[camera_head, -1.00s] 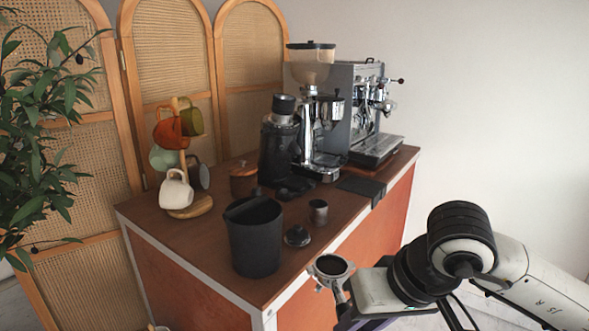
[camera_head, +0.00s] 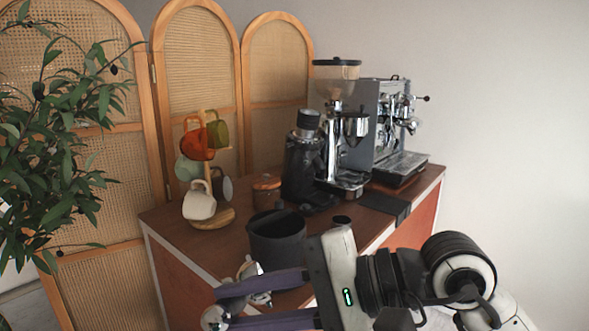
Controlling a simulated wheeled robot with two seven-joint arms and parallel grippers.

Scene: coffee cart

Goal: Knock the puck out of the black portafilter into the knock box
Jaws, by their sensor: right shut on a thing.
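The knock box (camera_head: 277,244) is a black open-topped bin near the front left of the wooden cart top. My right gripper (camera_head: 226,308) comes in from the lower right, its purple fingers pointing left in front of the cart. It is shut on the portafilter (camera_head: 250,269), whose metal parts show above and beside the fingers. The portafilter looks tilted and is mostly hidden by the fingers. Its handle and the puck cannot be made out. The gripper is nearer to me than the knock box and lower in the picture. My left gripper is not in view.
A mug tree (camera_head: 208,217) with several mugs stands left of the knock box. A black mat (camera_head: 385,204) lies at the right edge.

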